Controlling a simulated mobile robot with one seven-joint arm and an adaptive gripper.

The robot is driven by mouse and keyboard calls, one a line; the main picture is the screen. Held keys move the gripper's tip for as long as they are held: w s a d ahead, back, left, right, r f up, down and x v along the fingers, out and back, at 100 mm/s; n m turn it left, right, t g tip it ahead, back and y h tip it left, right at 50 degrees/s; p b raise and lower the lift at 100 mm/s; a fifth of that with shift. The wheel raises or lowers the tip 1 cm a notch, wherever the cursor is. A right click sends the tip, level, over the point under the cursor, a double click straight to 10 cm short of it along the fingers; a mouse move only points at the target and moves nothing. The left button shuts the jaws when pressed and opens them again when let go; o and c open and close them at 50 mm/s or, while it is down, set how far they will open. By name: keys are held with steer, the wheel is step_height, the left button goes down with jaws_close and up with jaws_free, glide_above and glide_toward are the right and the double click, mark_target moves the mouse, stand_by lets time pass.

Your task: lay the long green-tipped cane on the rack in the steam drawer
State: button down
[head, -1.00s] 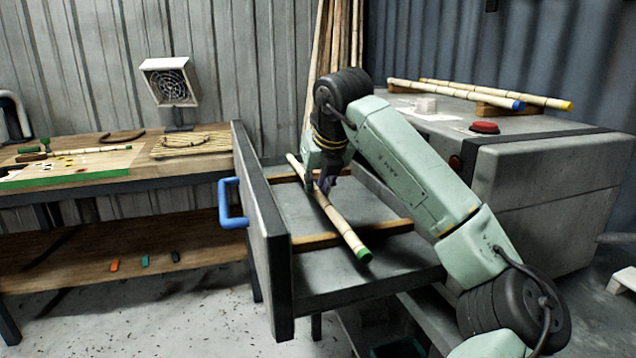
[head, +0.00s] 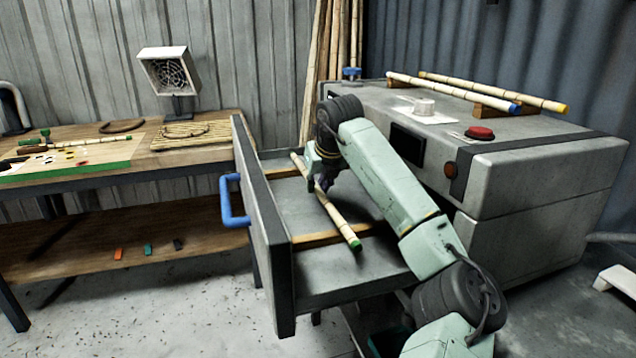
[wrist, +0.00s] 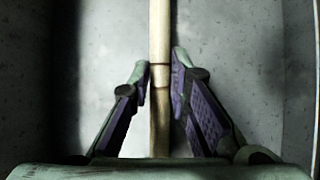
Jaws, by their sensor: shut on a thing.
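The long green-tipped cane (head: 336,219) is inside the open steam drawer (head: 312,279), lying lengthwise across the two wooden rack bars (head: 314,239) as seen from the head. Its green tip (head: 356,246) reaches past the near bar. I cannot tell whether it touches the bars. My gripper (head: 320,187) is shut on the cane near its middle, pointing down into the drawer. In the wrist view, the cane (wrist: 160,50) runs up the picture between my purple-padded fingers (wrist: 160,85), with the grey drawer floor behind it. My wrist hides part of the far bar.
The grey steam box (head: 545,165) stands right of the drawer, with blue-tipped and yellow-tipped canes and a red button (head: 480,132) on top. The drawer's front panel with blue handle (head: 230,203) rises on the left. A workbench (head: 150,175) stands farther left.

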steer(key=shift+f, duration=0.15)
steer(key=c, duration=1.5)
jaws_free()
steer(key=b+v, duration=0.3)
steer(key=v, duration=0.9)
